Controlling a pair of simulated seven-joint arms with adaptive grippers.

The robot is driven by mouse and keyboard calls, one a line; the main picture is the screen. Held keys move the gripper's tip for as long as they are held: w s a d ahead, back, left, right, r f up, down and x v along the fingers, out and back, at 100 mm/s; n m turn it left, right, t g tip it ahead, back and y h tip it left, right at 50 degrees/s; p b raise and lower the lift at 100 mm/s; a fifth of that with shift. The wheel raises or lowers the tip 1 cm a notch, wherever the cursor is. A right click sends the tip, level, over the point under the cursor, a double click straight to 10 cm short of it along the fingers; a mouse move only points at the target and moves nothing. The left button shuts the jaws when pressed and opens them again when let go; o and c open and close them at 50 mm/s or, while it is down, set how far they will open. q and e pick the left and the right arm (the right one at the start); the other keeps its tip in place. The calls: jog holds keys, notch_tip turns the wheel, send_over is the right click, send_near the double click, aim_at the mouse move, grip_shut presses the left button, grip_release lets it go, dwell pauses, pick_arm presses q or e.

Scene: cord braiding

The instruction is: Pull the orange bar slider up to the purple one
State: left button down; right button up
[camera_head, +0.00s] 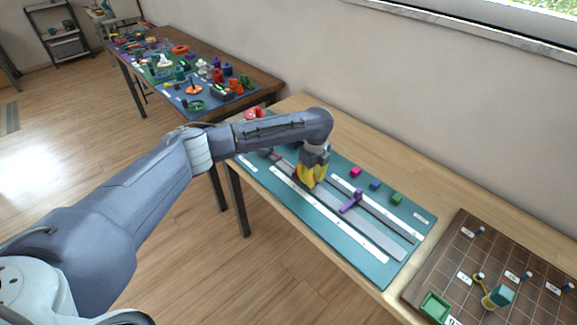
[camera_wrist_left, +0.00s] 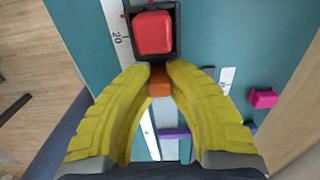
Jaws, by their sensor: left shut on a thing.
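My left gripper (camera_head: 309,180) reaches down over the teal mat, and its yellow fingers also fill the left wrist view (camera_wrist_left: 160,75). The fingers are shut on the orange bar slider (camera_wrist_left: 159,82), a small orange block showing between the fingertips. In the head view the slider is mostly hidden by the gripper. The purple slider (camera_head: 352,201) sits on the grey rail further right, apart from the gripper; it also shows in the left wrist view (camera_wrist_left: 174,134) below, between the fingers. My right gripper is not in view.
A red block in a dark holder (camera_wrist_left: 153,32) is just beyond the fingertips. Pink (camera_head: 356,171), blue (camera_head: 375,185) and green (camera_head: 397,198) cubes lie along the mat's back side. A brown grid board (camera_head: 468,255) with small pieces is at right. White scale strips flank the rail.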

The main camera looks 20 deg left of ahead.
aim_at(339, 206)
pick_arm(q)
jog(key=shift+s+d, duration=1)
jog(key=shift+d, duration=0.8)
jog(key=shift+s+d, duration=1)
jog(key=shift+d, duration=0.85)
jog(key=shift+s+d, duration=1)
jog(key=shift+d, duration=0.8)
jog(key=c, duration=1.2)
grip_release()
jog(key=shift+c, duration=0.2)
notch_tip(339, 206, up, 7)
jog(key=shift+w, duration=0.15)
